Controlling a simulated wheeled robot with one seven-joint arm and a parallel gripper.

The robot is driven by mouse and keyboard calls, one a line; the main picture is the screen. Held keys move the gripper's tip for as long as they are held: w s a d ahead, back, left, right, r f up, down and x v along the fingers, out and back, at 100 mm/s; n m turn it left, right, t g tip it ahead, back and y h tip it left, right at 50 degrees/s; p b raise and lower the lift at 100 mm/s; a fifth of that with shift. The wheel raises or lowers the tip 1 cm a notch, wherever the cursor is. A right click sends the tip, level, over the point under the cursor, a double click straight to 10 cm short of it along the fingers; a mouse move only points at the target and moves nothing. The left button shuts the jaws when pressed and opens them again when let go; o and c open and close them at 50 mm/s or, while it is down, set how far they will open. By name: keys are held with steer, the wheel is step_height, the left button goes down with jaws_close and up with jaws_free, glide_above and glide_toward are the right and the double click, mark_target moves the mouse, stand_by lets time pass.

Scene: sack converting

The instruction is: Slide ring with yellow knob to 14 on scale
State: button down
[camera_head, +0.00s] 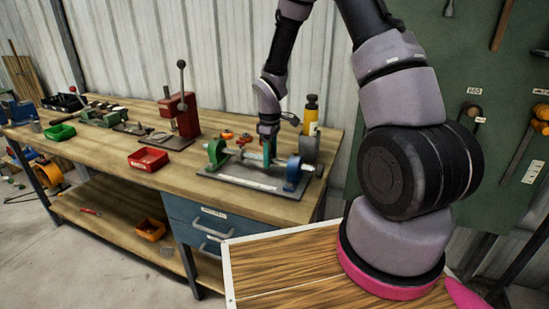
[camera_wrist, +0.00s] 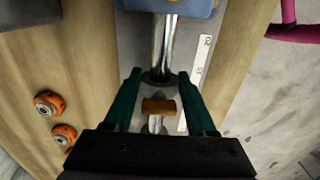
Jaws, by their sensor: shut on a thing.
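My gripper (camera_head: 267,152) reaches down over a shaft fixture on the workbench. In the wrist view its two teal fingers (camera_wrist: 158,80) are closed on the sides of a dark ring (camera_wrist: 154,76) around the bright shaft (camera_wrist: 165,45). A dull yellow-brown knob (camera_wrist: 158,106) shows between the fingers, on the near side of the ring. A white scale strip (camera_wrist: 197,75) lies beside the shaft on the right; its marks are too small to read surely. In the head view the fingers and arm hide the ring.
The shaft runs between a green support (camera_head: 216,152) and a blue support (camera_head: 293,172), which also shows in the wrist view (camera_wrist: 195,6). Orange round parts (camera_wrist: 48,103) lie left of the fixture. A yellow bottle (camera_head: 310,118) stands behind it. A red tray (camera_head: 148,159) is farther left.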

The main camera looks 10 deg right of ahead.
steer(key=shift+w+a, duration=0.45)
steer(key=shift+a, duration=0.1)
steer(key=shift+c, duration=1)
jaws_free()
steer(key=shift+r, duration=0.1)
step_height(320, 180, up, 11)
